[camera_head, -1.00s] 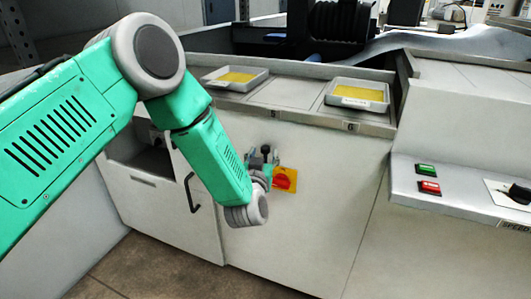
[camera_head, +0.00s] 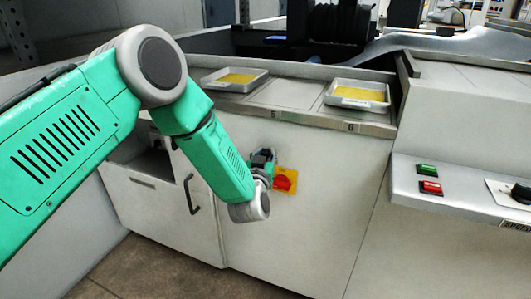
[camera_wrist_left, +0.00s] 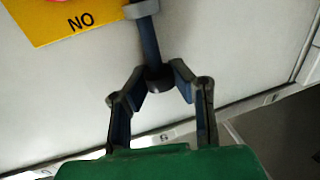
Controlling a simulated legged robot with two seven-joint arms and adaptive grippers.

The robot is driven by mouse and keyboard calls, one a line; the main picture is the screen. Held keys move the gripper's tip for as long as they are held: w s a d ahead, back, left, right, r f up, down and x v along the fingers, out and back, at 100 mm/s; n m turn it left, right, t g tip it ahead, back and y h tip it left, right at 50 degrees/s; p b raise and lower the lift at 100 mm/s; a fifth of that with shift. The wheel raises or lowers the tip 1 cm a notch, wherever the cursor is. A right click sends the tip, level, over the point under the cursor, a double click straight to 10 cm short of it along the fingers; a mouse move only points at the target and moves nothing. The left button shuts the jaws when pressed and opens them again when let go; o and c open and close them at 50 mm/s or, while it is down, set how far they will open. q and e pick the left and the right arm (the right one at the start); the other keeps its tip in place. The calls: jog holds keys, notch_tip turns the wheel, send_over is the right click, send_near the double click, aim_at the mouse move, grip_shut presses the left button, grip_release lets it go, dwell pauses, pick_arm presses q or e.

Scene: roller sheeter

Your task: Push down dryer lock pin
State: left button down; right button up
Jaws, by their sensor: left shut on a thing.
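The dryer lock pin (camera_wrist_left: 150,42) is a dark rod in the left wrist view. It runs through a grey bracket (camera_wrist_left: 143,10) on the white panel and ends in a dark round knob (camera_wrist_left: 157,77). My left gripper (camera_wrist_left: 159,74) is shut on the knob, with one fingertip at each side. In the head view my left gripper (camera_head: 262,160) is at the machine's front panel, just left of the yellow plate with the red switch (camera_head: 284,181). There the pin is mostly hidden by the gripper. My right gripper is in neither view.
Two trays with yellow contents, a left one (camera_head: 236,79) and a right one (camera_head: 358,94), sit on the ledge above. A black door handle (camera_head: 190,194) is left of my wrist. A control shelf with green and red buttons (camera_head: 430,187) juts out at the right.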

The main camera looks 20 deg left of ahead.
pick_arm(q)
notch_tip(320, 180, down, 5)
jog(key=shift+r+b, duration=0.1)
jog(key=shift+b, duration=0.75)
jog(key=shift+s, duration=0.1)
jog(key=c, duration=1.3)
grip_release()
jog(key=shift+r, duration=0.1)
jog(key=s, duration=0.4)
jog(key=s+d, duration=0.1)
jog(key=s, duration=0.2)
jog(key=s+d, duration=0.1)
jog(key=s, duration=0.3)
jog(key=shift+s+d, duration=0.2)
jog(key=shift+s, duration=0.1)
